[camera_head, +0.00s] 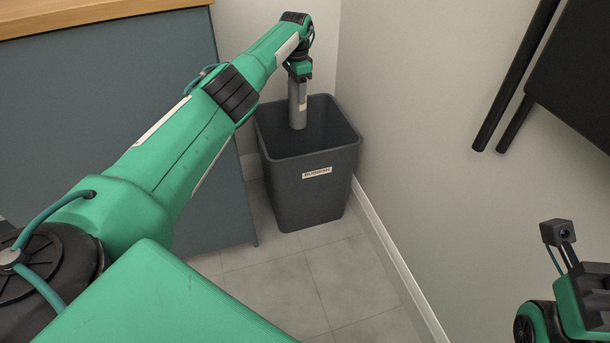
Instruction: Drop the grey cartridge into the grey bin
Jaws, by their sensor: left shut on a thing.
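The grey cartridge (298,108) hangs upright from my left gripper (299,76), which is shut on its top end. The grey bin (310,196) stands on the floor in the corner, with a pale label on its front. The cartridge is over the bin's opening, and its lower end appears inside the rim line. My left arm reaches in from the left to the bin. At the lower right only part of my right arm shows, and its fingertips are not in view.
A blue-grey counter (110,100) with a wooden top (90,14) stands left of the bin. A pale wall (420,130) with a white skirting board is close on the right. A black panel (577,65) is at the upper right. The tiled floor (285,283) before the bin is clear.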

